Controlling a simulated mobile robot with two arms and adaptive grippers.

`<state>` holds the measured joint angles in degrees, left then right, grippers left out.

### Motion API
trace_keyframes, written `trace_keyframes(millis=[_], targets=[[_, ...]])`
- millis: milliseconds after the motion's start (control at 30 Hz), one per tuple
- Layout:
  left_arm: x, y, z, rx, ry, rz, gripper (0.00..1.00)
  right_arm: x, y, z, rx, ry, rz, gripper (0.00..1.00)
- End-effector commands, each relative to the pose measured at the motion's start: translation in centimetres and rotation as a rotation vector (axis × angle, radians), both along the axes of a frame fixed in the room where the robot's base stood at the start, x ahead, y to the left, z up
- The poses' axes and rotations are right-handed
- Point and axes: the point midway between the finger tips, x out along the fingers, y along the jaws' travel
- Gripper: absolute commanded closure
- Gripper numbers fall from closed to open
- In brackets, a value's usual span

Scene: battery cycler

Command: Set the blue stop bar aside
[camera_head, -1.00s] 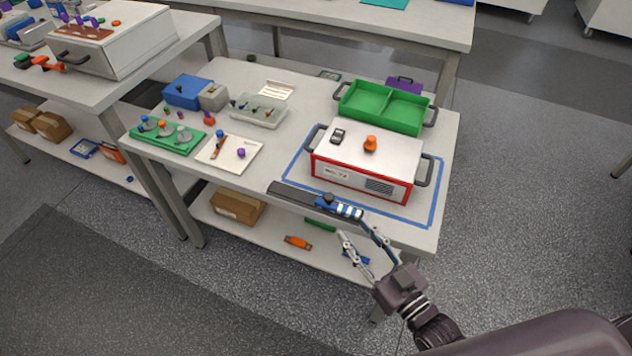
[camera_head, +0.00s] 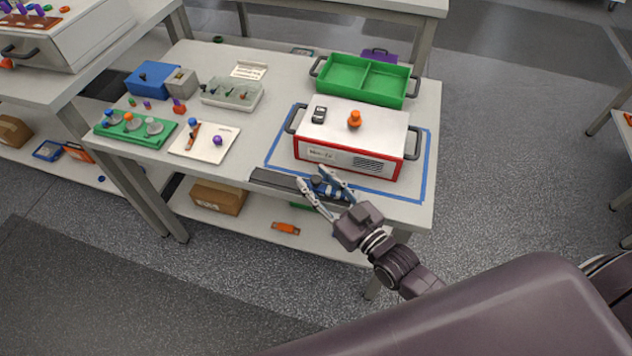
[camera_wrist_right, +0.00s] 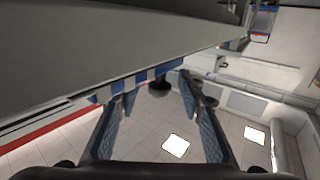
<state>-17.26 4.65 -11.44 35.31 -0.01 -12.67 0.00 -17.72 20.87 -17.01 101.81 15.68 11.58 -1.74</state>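The blue stop bar (camera_head: 329,190), with blue and white bands and a dark knob, lies on the dark rail (camera_head: 274,180) along the table's front edge. It also shows in the right wrist view (camera_wrist_right: 140,79), beyond and between the fingers. My right gripper (camera_head: 314,176) is open at the bar, its two fingers spread to either side of the knob. In the right wrist view the gripper (camera_wrist_right: 155,92) looks empty; I cannot tell whether a finger touches the bar. My left gripper is out of view.
A white and red cycler box (camera_head: 352,136) stands just behind the bar inside a blue taped outline (camera_head: 427,165). A green tray (camera_head: 365,80) is behind it.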

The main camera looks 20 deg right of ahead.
Motion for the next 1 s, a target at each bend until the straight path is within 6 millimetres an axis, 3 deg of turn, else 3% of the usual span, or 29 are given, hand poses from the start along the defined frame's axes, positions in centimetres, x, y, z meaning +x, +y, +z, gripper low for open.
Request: trace_keyframes(millis=[267, 600, 1000], targets=[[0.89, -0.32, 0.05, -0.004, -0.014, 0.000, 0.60, 0.22, 0.09, 0.00, 0.000, 0.001, 0.000, 0.64], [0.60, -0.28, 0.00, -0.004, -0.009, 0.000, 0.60, 0.21, 0.08, 0.00, 0.000, 0.001, 0.000, 0.99], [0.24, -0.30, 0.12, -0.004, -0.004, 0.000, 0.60, 0.44, 0.42, 0.05, 0.001, 0.001, 0.000, 1.00]])
